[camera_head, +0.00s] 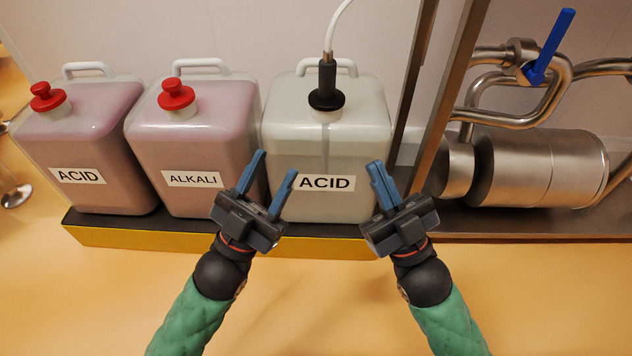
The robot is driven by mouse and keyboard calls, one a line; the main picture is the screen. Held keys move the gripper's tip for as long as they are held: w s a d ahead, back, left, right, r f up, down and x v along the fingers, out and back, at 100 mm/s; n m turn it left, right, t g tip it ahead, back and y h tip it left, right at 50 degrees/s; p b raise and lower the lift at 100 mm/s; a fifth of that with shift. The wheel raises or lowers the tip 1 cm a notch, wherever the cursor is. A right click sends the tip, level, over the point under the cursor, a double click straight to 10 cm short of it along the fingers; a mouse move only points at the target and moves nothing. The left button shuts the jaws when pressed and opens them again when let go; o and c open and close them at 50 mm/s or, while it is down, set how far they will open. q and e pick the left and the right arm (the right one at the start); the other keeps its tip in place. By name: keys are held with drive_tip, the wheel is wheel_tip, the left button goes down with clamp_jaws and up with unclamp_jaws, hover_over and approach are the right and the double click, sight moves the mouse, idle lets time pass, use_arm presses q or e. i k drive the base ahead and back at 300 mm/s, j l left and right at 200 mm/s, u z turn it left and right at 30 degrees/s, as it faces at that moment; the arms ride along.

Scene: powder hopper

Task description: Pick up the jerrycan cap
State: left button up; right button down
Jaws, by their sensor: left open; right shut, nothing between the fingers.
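Three jerrycans stand in a row. The left ACID jerrycan (88,145) has a red cap (47,97) on its neck. The ALKALI jerrycan (195,140) in the middle also has a red cap (175,94). The right ACID jerrycan (360,130) has a black fitting (326,88) with a white hose on its neck. My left gripper (273,172) is open and empty, in front of the gap between the ALKALI and right ACID jerrycans. My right gripper (381,180) is shut and empty, in front of the right ACID jerrycan's right edge. Both are well below the caps.
The jerrycans stand on a dark shelf with a yellow front edge (150,238). Metal posts (446,100) rise right of the jerrycans. A steel pump (540,168) with pipes and a blue valve lever (551,45) is at the right. The floor in front is clear.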

sight(46, 99)
drive_tip(key=k+u, duration=0.1)
drive_tip(key=u, duration=0.4)
drive_tip(key=k+l+u, duration=0.1)
drive_tip(key=u, duration=0.4)
drive_tip(key=k+u, duration=0.15)
drive_tip(key=u, duration=0.35)
